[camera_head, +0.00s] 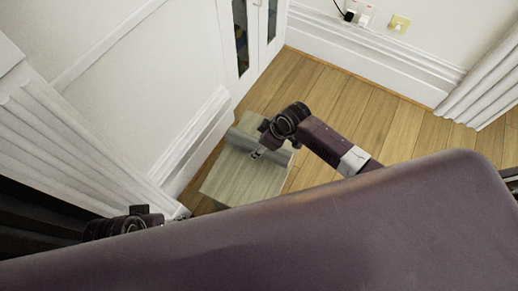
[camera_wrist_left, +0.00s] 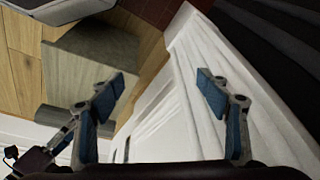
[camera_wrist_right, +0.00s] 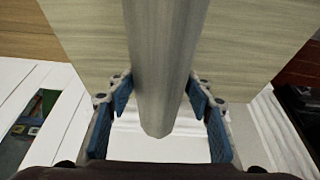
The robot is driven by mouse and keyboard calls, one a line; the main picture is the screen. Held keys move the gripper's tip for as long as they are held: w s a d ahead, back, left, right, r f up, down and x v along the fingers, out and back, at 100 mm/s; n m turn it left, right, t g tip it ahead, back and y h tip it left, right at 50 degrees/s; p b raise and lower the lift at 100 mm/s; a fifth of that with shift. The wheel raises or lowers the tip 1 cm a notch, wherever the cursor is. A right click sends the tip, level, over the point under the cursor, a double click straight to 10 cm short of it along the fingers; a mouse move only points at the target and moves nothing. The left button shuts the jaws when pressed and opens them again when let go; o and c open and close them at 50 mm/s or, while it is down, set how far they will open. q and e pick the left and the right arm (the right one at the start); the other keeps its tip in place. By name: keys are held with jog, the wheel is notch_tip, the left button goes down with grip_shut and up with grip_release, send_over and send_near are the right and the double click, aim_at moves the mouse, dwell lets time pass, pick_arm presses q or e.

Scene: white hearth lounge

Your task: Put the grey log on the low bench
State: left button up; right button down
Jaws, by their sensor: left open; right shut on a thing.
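The grey log (camera_wrist_right: 165,60) is between the fingers of my right gripper (camera_wrist_right: 160,95), which is shut on it. In the head view the log (camera_head: 242,137) lies across the far part of the low bench (camera_head: 240,182), partly hidden by the right gripper (camera_head: 258,152). I cannot tell whether the log touches the bench top or hangs just above it. The bench is a pale wood block; it also shows in the left wrist view (camera_wrist_left: 85,70). My left gripper (camera_wrist_left: 165,88) is open and empty, near the white wall moulding.
White panelling (camera_head: 150,95) runs along the left of the bench, with a glazed white door (camera_head: 243,40) behind. Wooden floor (camera_head: 385,125) is free to the right. Sockets and a plug (camera_head: 365,18) are on the back wall. My purple body hides the foreground.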

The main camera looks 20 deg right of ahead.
jog(key=shift+f+b, duration=0.3)
jog(key=shift+f, duration=0.55)
pick_arm(q)
jog(key=shift+v, duration=1)
pick_arm(e)
jog(key=shift+f, duration=0.5)
pick_arm(q)
jog(key=shift+a+f, duration=0.1)
pick_arm(e)
jog(key=shift+f, duration=0.15)
jog(key=c, duration=1)
grip_release()
jog(key=shift+o, duration=0.2)
